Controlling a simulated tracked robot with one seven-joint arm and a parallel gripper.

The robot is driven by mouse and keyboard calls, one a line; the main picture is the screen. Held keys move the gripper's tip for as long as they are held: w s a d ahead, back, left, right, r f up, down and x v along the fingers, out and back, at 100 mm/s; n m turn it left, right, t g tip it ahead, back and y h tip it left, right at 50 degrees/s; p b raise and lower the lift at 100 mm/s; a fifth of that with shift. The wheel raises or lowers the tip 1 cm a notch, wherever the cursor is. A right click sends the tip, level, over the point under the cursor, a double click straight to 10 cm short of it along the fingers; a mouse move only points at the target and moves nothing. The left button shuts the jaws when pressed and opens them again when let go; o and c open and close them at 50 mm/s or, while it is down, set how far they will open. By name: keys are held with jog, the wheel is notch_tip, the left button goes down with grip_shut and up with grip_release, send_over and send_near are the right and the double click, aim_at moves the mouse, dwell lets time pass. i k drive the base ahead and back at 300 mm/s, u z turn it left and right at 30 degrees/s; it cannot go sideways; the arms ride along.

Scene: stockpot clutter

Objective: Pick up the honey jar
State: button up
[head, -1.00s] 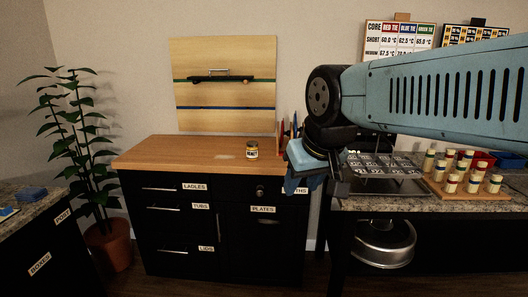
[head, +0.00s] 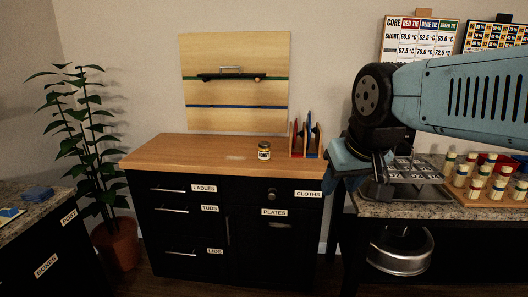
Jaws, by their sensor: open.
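A small honey jar (head: 264,151) with a pale label and yellowish lid stands upright on the wooden top (head: 185,152) of the black cabinet, right of its middle. My gripper (head: 352,180) hangs at the end of the blue arm, to the right of the cabinet and well apart from the jar. Its fingers are dark and partly hidden by the blue wrist. I see nothing held in it.
A rack with red and blue upright pieces (head: 306,138) stands at the cabinet's right end. A granite counter (head: 400,208) at right holds a metal rack (head: 415,170) and several small jars (head: 480,172) on a board. The wooden top left of the jar is clear.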

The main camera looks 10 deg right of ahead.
aim_at(264, 150)
jog(key=i, duration=0.85)
jog(key=u, duration=0.05)
